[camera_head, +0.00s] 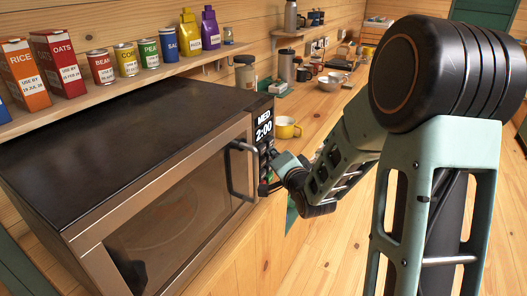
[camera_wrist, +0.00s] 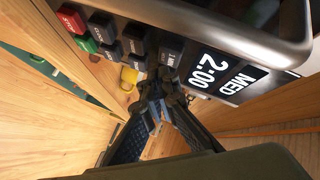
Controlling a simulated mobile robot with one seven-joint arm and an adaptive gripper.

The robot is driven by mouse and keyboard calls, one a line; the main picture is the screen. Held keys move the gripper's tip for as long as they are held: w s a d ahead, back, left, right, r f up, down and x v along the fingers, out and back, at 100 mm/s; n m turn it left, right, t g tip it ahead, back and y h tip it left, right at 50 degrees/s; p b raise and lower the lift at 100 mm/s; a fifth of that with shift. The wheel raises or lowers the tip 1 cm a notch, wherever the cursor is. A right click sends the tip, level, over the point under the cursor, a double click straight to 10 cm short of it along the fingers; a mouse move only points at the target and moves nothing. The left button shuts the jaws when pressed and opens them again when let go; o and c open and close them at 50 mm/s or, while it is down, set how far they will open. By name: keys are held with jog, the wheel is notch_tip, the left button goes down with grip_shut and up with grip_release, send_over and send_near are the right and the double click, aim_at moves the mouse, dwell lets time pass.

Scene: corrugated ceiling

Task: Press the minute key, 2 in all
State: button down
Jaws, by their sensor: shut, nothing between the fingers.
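A microwave (camera_head: 95,115) with a dark top and metallic door stands on the counter. Its display (camera_head: 263,125) reads MED 2:00, and the same display shows in the wrist view (camera_wrist: 218,74). The minute key (camera_wrist: 171,56) is a dark key beside the display in the wrist view, seemingly marked 1 MIN. My gripper (camera_wrist: 157,90) is shut and empty, its tips close to the minute key; whether they touch it I cannot tell.
Other dark keys (camera_wrist: 103,24), a red key (camera_wrist: 70,19) and a green key (camera_wrist: 86,43) sit on the panel. The door handle (camera_head: 231,172) juts out left of my gripper. A yellow mug (camera_head: 287,128) stands behind. A shelf (camera_head: 110,88) with packages runs above the microwave.

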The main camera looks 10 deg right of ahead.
jog(key=shift+s+d, duration=0.1)
jog(key=s+d, duration=0.1)
jog(key=d, duration=0.1)
jog(key=s+d, duration=0.2)
dwell(0.6)
jog(key=shift+w, duration=0.1)
dwell(0.4)
